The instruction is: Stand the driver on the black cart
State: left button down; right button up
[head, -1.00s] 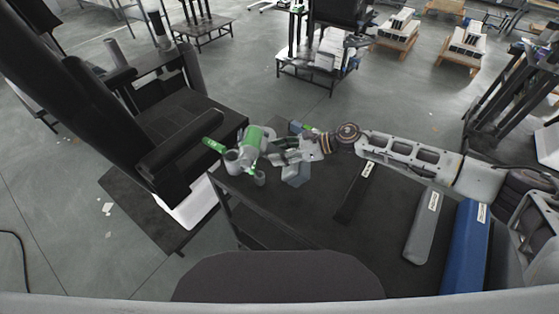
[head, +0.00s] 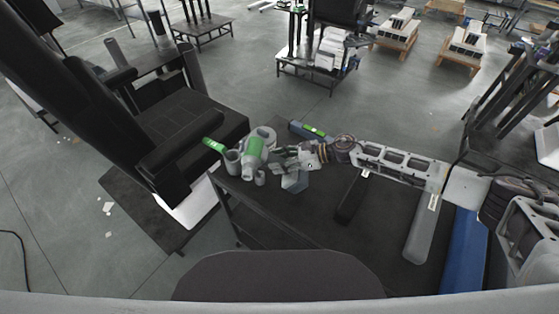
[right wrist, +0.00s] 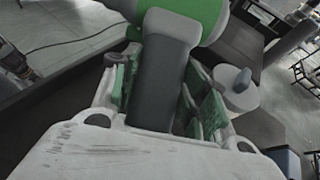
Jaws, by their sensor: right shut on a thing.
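The driver (head: 253,150) has a green body and grey ends, and is at the far left corner of the black cart (head: 290,222) in the head view. My right gripper (head: 277,156) is shut on it from the right. In the right wrist view the driver's grey handle (right wrist: 160,75) lies between the green-padded fingers (right wrist: 163,98), with the green body beyond. The driver looks roughly upright. I cannot tell whether its base touches the cart top. My left gripper is not in view.
Black, grey (head: 421,235) and blue (head: 464,255) bars lie to the right. The cart's front middle is clear.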

jog(key=o, duration=1.5)
jog(key=shift+c, duration=0.2)
jog(key=shift+f, duration=0.15)
jog(key=shift+v, duration=1.15)
jog(key=shift+b+v, duration=0.8)
jog(key=shift+v, duration=0.65)
jog(key=v, duration=0.3)
jog(key=b+v, duration=0.1)
jog(key=v, duration=0.2)
jog(key=shift+s+d, duration=0.1)
jog(key=shift+s, duration=0.15)
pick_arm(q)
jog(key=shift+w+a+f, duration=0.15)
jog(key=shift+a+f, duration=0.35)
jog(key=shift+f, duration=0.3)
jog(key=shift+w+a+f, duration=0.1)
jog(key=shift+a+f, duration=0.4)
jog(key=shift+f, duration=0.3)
pick_arm(e)
jog(key=shift+v, duration=1.2)
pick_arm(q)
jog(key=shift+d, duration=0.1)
